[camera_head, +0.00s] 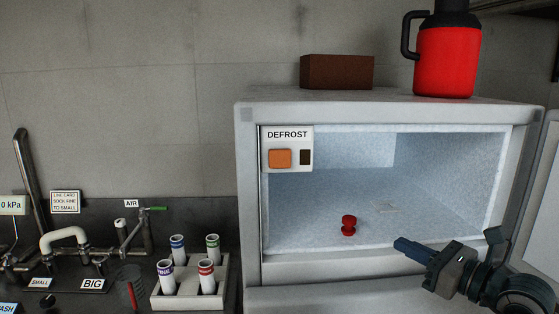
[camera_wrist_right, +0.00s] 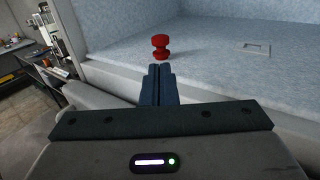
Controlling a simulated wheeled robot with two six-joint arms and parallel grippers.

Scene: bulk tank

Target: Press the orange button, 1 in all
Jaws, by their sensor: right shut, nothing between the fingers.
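The orange button (camera_head: 280,158) is on a white panel labelled DEFROST (camera_head: 287,135), at the upper left inside the open white freezer box. A small dark rectangle sits beside the button on the panel. My right gripper (camera_head: 402,245) is shut and empty, low at the front of the freezer opening, to the right of and below the button. In the right wrist view its closed fingers (camera_wrist_right: 158,85) point toward a red spool-shaped piece (camera_wrist_right: 160,46). The button does not show in that view. My left gripper is not in view.
The red piece (camera_head: 348,225) stands on the freezer floor, left of my right gripper. A brown box (camera_head: 337,72) and a red jug (camera_head: 446,62) stand on top of the freezer. A rack of capped tubes (camera_head: 222,290) and pipes are at the left. The freezer door is open at the right.

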